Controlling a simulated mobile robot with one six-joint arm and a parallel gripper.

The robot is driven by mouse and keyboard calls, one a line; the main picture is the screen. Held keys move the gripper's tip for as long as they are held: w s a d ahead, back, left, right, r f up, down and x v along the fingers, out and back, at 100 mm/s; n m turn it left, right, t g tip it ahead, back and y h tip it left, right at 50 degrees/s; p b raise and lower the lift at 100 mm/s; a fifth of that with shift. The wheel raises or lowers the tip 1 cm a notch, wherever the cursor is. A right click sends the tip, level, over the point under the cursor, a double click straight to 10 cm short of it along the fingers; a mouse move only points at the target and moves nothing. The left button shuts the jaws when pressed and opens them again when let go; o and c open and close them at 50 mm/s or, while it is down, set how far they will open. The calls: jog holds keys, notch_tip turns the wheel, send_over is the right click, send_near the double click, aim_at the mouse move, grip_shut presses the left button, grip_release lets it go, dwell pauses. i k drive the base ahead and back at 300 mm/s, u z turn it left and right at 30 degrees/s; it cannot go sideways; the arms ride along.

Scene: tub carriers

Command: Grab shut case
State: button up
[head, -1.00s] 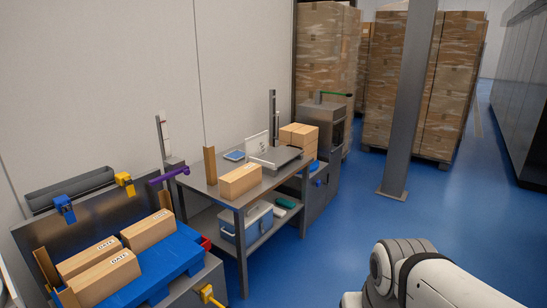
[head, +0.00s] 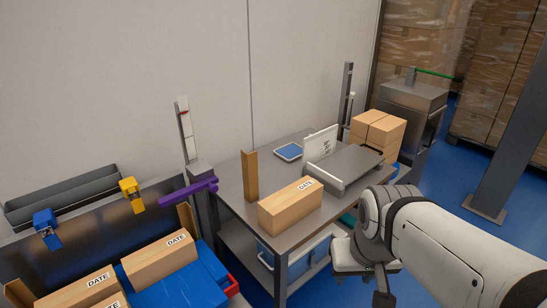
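A shut cardboard case (head: 290,207) with a DATE label on top lies on the metal table (head: 232,183), near its front edge. More shut cases with DATE labels, one of them (head: 160,260) toward the back, lie on the blue surface (head: 205,285) at lower left. My arm reaches in from the lower right, in front of the table's right part. A dark end piece, perhaps my gripper (head: 383,297), hangs below the white wrist at the bottom edge. Its fingers cannot be made out, and no case is seen at it.
A flat metal device (head: 345,168) with an upright panel stands on the table, beside a blue-screened tablet (head: 288,152) and a brown upright post (head: 250,176). Stacked cartons (head: 378,132) stand behind. A purple bar (head: 188,192) juts out left of the table. A grey column (head: 515,150) stands right.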

aim_at(279, 211)
jog(key=u, duration=0.1)
jog(key=i, duration=0.9)
jog(key=u, duration=0.15)
